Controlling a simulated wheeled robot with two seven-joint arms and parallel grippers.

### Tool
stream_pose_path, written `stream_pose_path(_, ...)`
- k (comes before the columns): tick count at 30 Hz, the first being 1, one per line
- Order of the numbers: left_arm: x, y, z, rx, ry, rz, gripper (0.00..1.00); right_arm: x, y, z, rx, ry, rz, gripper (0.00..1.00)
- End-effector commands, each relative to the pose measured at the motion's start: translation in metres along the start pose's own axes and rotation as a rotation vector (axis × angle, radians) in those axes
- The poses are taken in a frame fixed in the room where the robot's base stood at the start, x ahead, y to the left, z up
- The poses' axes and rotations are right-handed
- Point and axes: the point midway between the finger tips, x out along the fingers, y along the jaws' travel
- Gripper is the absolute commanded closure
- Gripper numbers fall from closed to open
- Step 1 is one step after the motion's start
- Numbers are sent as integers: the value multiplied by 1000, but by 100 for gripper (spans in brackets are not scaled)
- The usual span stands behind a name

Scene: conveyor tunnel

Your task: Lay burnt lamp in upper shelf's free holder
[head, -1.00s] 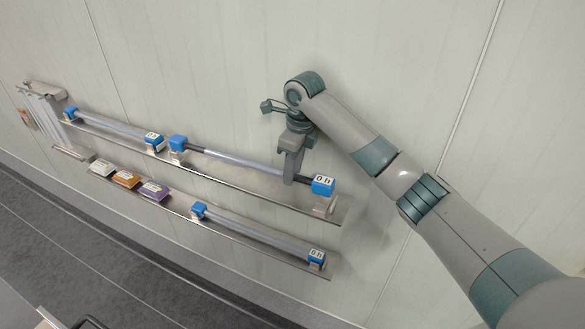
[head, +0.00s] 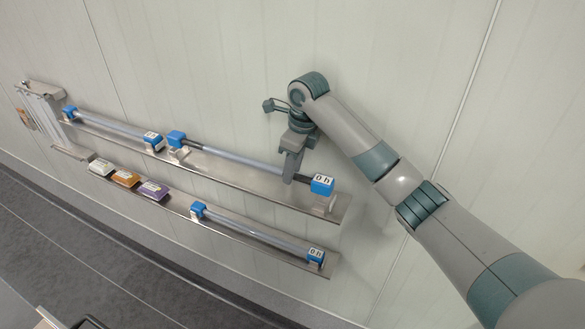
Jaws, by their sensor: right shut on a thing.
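The burnt lamp (head: 235,158) is a long tube with darkened ends and blue caps. Its right cap reads "0 h". My right gripper (head: 289,178) points down and is shut on the tube near its right end. The lamp is over the right part of the upper shelf (head: 245,182). Its left cap appears slightly above a holder (head: 179,153), and another holder (head: 325,203) shows below its right cap. My left gripper is not in view.
Another blue-capped lamp (head: 110,126) lies on the upper shelf's left part. The lower shelf (head: 180,210) bears a lamp (head: 255,230) marked "0 h" and white, orange (head: 125,178) and purple packs. The wall stands close behind.

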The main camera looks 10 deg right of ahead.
Motion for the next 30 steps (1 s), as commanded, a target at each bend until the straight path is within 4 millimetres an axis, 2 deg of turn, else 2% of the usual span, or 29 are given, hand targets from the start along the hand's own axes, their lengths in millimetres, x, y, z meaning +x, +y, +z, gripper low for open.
stream_pose_path(10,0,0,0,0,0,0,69,3,0,0,0,-2,-1,100)
stream_pose_path(30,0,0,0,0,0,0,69,40,0,-6,2,-2,0,100)
